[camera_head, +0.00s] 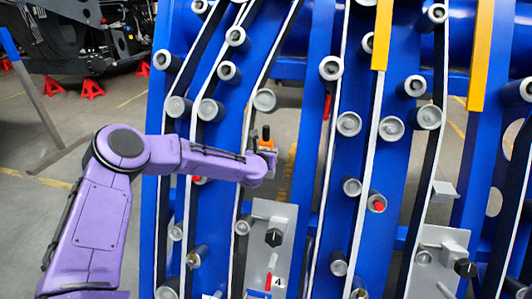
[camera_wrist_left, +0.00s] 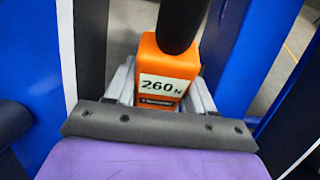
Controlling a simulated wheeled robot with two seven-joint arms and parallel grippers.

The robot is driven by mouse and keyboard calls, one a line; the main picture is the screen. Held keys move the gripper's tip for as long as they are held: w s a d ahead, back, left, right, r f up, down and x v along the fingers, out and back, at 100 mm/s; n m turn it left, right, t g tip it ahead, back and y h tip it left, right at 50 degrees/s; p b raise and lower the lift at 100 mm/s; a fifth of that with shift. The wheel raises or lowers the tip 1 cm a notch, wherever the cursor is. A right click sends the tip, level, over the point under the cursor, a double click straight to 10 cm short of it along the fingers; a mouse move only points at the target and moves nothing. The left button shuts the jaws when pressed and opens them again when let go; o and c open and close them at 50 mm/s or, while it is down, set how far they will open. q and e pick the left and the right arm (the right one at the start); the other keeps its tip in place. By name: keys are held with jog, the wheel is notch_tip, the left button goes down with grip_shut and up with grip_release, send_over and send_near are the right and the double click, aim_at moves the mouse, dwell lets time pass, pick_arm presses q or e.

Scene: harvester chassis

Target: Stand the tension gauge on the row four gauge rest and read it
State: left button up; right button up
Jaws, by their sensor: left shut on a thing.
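The tension gauge is an orange block with a black upper part; in the left wrist view (camera_wrist_left: 152,56) its white face reads "260 N". My left gripper (camera_wrist_left: 162,88) is shut on it, with grey fingers on both sides. In the head view the gauge (camera_head: 267,142) shows small at the end of my purple left arm, above a grey plate (camera_head: 261,215) with a black knob and a "4" label (camera_head: 278,282). I cannot tell which part is the gauge rest, or whether the gauge touches anything. My right gripper is not in view.
Blue upright frames carry belts and several grey rollers (camera_head: 349,124) around the gauge. A second grey plate (camera_head: 428,277) with a black knob stands at the lower right. Yellow bars (camera_head: 382,36) hang at the upper right. Open floor (camera_head: 35,215) shows at the left.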

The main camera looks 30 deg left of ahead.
pick_arm(q)
jog(key=shift+f, duration=0.15)
jog(key=o, duration=1.2)
jog(key=shift+o, duration=0.2)
jog(key=shift+s, duration=0.1)
jog(key=b+v, duration=0.2)
jog(key=v, duration=0.8)
jog(key=shift+s, duration=0.15)
